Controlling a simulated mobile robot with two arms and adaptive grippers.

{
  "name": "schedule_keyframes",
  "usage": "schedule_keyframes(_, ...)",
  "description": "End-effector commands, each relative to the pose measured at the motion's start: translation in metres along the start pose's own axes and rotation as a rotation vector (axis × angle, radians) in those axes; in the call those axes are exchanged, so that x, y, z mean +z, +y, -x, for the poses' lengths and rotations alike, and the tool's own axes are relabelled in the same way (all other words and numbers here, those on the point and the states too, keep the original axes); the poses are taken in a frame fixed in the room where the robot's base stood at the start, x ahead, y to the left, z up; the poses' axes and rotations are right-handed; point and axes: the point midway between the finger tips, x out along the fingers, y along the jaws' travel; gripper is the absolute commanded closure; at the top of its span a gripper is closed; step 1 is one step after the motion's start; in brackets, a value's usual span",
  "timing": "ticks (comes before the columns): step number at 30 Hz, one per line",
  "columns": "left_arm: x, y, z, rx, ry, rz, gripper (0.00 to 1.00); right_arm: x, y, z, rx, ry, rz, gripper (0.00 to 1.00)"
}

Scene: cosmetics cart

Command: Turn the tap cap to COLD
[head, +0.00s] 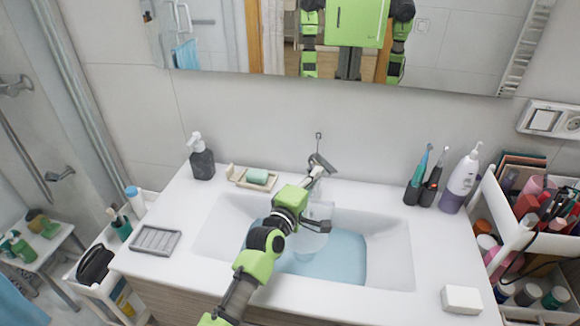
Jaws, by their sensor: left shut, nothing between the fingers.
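The tap stands at the back middle of the washbasin, and its dark grey metal cap with a lever (323,162) shows just above my gripper. My left gripper (314,176) reaches up from the bottom of the head view and is shut with nothing held. Its tip is at the lever, overlapping it in the picture; I cannot tell whether they touch. No cold or hot marking can be read. My right gripper is not in view.
The white basin (398,262) holds bluish water. A dark soap dispenser (202,160) and a soap dish (236,179) stand left. Electric toothbrushes (431,184) and a purple-white bottle (460,183) stand right. A full cosmetics cart (512,240) is far right. A mirror hangs above.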

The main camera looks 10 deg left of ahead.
Motion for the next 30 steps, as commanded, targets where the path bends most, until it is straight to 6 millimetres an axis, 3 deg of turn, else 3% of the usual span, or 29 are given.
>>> schedule_keyframes(12, 0.019, 0.001, -0.012, 0.001, -0.001, 0.002, 1.0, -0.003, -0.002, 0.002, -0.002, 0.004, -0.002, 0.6)
schedule_keyframes(30, 0.026, 0.003, -0.016, 0.004, -0.007, 0.002, 1.0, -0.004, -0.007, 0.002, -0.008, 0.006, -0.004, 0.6)
